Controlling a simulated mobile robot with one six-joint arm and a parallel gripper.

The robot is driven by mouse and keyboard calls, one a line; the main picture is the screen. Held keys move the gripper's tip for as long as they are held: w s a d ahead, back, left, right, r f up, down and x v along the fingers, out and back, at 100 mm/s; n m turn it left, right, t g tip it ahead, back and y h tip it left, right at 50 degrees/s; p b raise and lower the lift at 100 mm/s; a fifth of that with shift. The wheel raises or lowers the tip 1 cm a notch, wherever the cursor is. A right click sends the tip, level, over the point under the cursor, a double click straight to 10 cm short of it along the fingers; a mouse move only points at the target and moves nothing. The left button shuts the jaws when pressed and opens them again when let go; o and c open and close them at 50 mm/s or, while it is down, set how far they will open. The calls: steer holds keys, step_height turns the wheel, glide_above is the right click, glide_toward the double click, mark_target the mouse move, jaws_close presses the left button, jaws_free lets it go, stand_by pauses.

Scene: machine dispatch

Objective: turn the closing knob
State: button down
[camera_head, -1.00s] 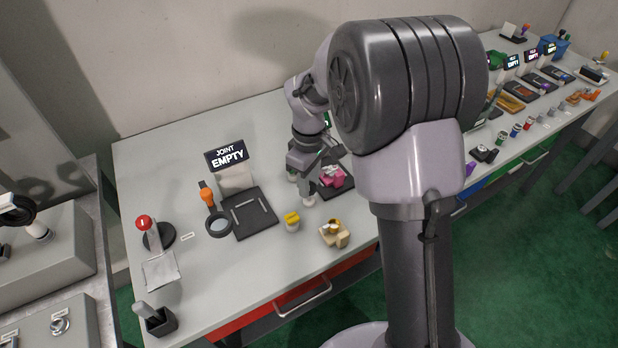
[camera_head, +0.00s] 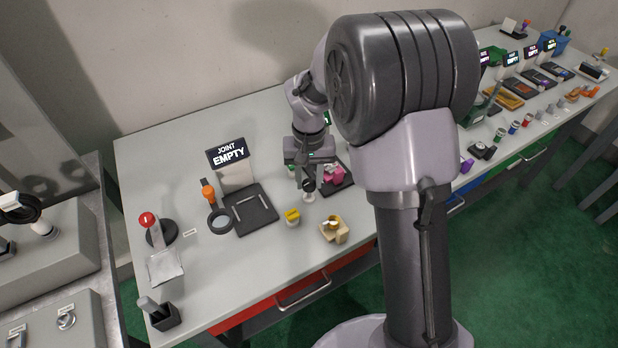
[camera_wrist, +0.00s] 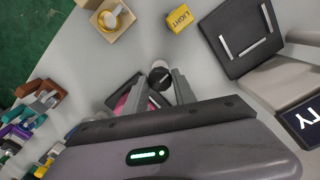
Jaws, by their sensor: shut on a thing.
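A small round black knob (camera_wrist: 161,77) with a light line across its face shows between the fingertips in the wrist view. My gripper (camera_wrist: 157,90) is shut on this knob. In the head view my gripper (camera_head: 309,182) points down at the bench, just left of a pink piece (camera_head: 334,174) on a dark plate (camera_head: 343,187). The pink piece is partly hidden behind the left finger in the wrist view (camera_wrist: 121,101). I cannot tell the knob's exact turn angle from the head view.
A yellow block (camera_head: 292,216) and a tan block with a gold ring (camera_head: 334,230) stand in front. A black joint tray (camera_head: 250,209) with an "EMPTY" sign (camera_head: 228,153) and a magnifier ring (camera_head: 220,221) lie to the left.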

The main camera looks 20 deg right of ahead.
mark_target(309, 183)
steer(key=m, duration=0.5)
steer(key=shift+m, duration=0.3)
steer(key=shift+m+b, duration=0.6)
steer(key=shift+m, duration=1.7)
steer(key=c, duration=1)
jaws_free()
step_height(309, 183, up, 18)
steer(key=p, duration=0.6)
steer(key=shift+f, duration=0.25)
steer(key=shift+s, duration=0.1)
